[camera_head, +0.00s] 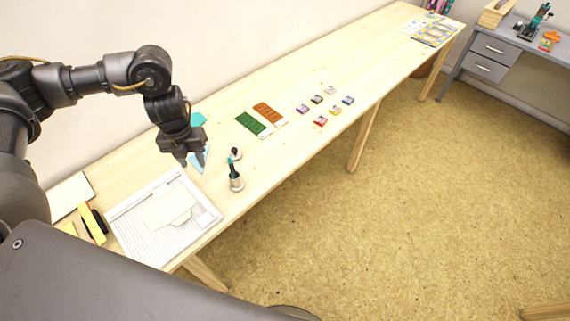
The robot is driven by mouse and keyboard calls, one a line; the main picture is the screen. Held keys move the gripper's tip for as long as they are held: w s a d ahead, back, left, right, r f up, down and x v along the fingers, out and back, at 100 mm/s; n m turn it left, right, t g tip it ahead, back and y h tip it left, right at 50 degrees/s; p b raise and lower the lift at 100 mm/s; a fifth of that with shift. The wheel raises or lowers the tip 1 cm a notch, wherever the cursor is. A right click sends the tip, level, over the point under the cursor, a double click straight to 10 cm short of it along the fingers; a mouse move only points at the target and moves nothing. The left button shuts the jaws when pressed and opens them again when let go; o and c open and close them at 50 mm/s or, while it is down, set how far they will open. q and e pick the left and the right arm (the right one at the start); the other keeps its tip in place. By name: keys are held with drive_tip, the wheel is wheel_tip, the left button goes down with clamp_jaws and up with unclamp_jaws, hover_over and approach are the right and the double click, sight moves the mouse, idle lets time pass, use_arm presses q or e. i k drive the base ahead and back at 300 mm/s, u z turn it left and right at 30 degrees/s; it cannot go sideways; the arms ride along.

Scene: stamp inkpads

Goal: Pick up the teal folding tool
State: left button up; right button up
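My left gripper (191,159) reaches in from the left and points down just above the wooden table, behind the paper board. Its fingertips look apart. A flat light-blue piece (199,160) lies at the fingertips, partly hidden by them. A teal piece (198,119) shows just behind the gripper, also partly hidden. I cannot tell which of these is the teal folding tool, or whether they are one thing. I see nothing clearly held between the fingers. My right gripper is not in view.
A white ridged board (127,236) with paper lies in front of the gripper. Green (250,124) and orange-brown (268,112) plates and several small inkpads (320,121) lie farther along the table. A grey desk (487,58) stands at the far right.

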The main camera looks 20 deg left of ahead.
sight(233, 172)
drive_tip(key=z, duration=2.15)
drive_tip(key=k, duration=1.35)
drive_tip(key=u, duration=0.9)
drive_tip(key=i, duration=0.5)
drive_tip(key=u, duration=0.05)
